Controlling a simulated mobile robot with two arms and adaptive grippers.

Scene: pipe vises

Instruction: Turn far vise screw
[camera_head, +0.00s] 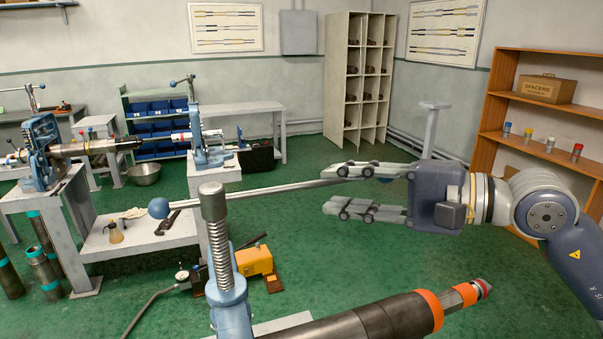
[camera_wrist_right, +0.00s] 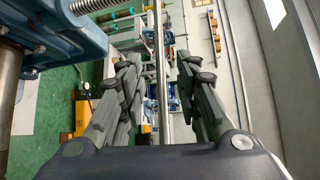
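The nearest vise's threaded screw (camera_head: 216,225) stands upright in a blue body (camera_head: 229,298) at the front. A long metal bar handle (camera_head: 270,191) with a blue ball (camera_head: 158,208) on its left end crosses at the screw's top. My right gripper (camera_head: 332,190) is open at the bar's right part. In the right wrist view, the bar (camera_wrist_right: 160,75) runs between the spread fingers, with gaps on both sides. Other blue vises stand farther off, on the left bench (camera_head: 40,150) and the middle bench (camera_head: 208,140). I cannot tell which is the far one. My left gripper is not in view.
A dark pipe with an orange collar (camera_head: 430,308) extends right below my right gripper. A yellow box (camera_head: 254,261) sits on the floor beyond the screw. Wooden shelves (camera_head: 540,115) stand at the right wall. Green floor (camera_head: 310,235) is open in the middle.

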